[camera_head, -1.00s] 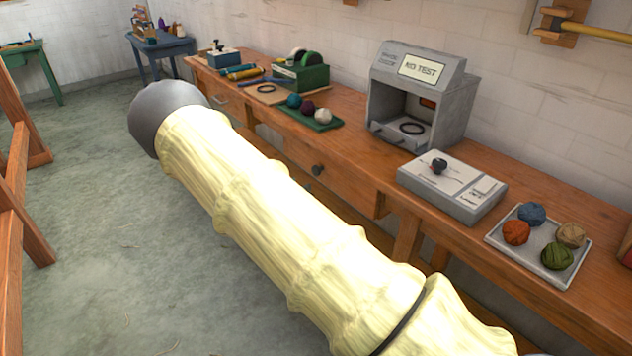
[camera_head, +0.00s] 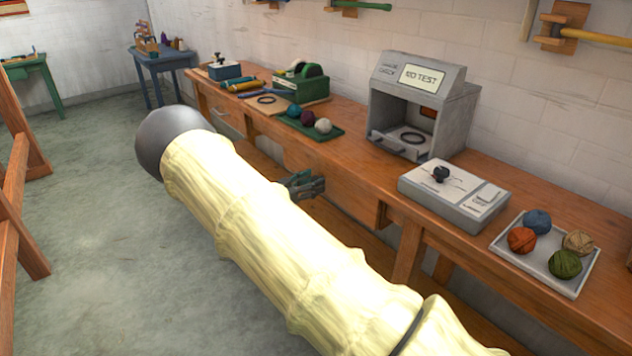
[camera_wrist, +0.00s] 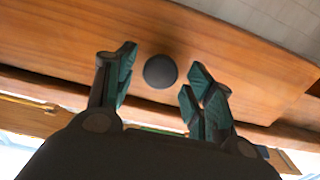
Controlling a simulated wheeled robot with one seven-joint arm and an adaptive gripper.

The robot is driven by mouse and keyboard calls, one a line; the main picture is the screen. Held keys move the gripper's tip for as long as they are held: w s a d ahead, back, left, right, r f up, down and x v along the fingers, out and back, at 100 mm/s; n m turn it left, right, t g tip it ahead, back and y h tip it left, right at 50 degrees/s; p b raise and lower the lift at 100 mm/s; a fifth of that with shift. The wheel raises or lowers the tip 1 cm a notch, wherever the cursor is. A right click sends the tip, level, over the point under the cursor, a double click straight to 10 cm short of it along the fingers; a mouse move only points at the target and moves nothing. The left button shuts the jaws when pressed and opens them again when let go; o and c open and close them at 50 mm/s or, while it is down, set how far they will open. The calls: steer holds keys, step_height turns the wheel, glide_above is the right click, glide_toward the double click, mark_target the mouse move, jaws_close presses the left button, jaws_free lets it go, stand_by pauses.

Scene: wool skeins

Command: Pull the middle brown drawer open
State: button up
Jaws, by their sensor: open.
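The middle brown drawer (camera_head: 345,188) is in the front of the long wooden bench and looks shut. Its wooden front (camera_wrist: 235,65) fills much of the wrist view. Its round dark knob (camera_wrist: 160,71) shows between my two fingertips in the wrist view, with a gap on each side. My gripper (camera_head: 305,186) is open, beside the drawer front, and hides the knob in the head view. In the wrist view my gripper (camera_wrist: 162,66) has one finger left of the knob and one right. I cannot tell how deep the knob sits between them.
On the bench (camera_head: 362,160) stand a grey test box (camera_head: 425,75), a grey device with a black knob (camera_head: 455,195), a tray of wool balls (camera_head: 520,260) and a green mat (camera_head: 300,124) with more balls. The floor (camera_head: 90,200) in front is clear.

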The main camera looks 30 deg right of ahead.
steer(key=shift+d, duration=0.95)
jaws_close()
steer(key=shift+a, duration=0.1)
